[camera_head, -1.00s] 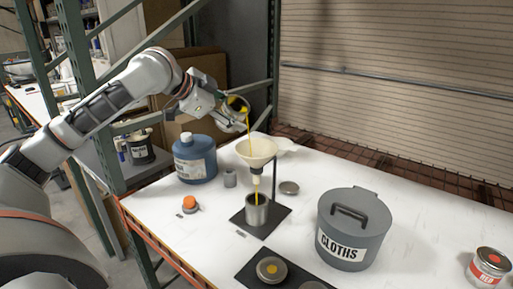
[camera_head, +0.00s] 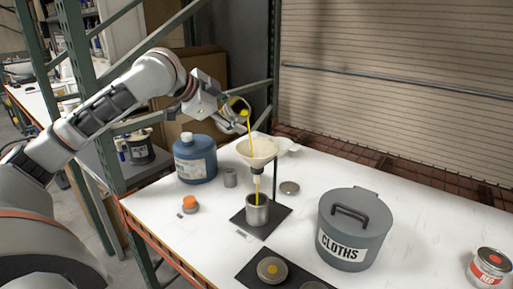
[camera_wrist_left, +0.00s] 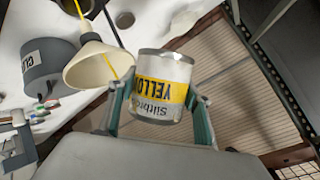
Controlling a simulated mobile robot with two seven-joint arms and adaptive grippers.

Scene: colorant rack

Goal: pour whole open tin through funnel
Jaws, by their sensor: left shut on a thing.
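My left gripper (camera_head: 222,113) is shut on the open yellow tin (camera_head: 236,103) and holds it tipped above the funnel. The tin's yellow label also shows in the left wrist view (camera_wrist_left: 161,92). A thin yellow stream runs from its mouth into the cream funnel (camera_head: 257,152), which also shows in the wrist view (camera_wrist_left: 95,66). The funnel sits on a dark stand (camera_head: 276,188). Yellow runs from its spout into a metal cup (camera_head: 257,213) on the stand's base. How much is left in the tin cannot be told.
A blue jug (camera_head: 194,160) stands left of the funnel. A grey CLOTHS bin (camera_head: 354,228) and a red-labelled tin (camera_head: 489,268) stand to the right. A lidded tin (camera_head: 271,270) sits on a black mat in front.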

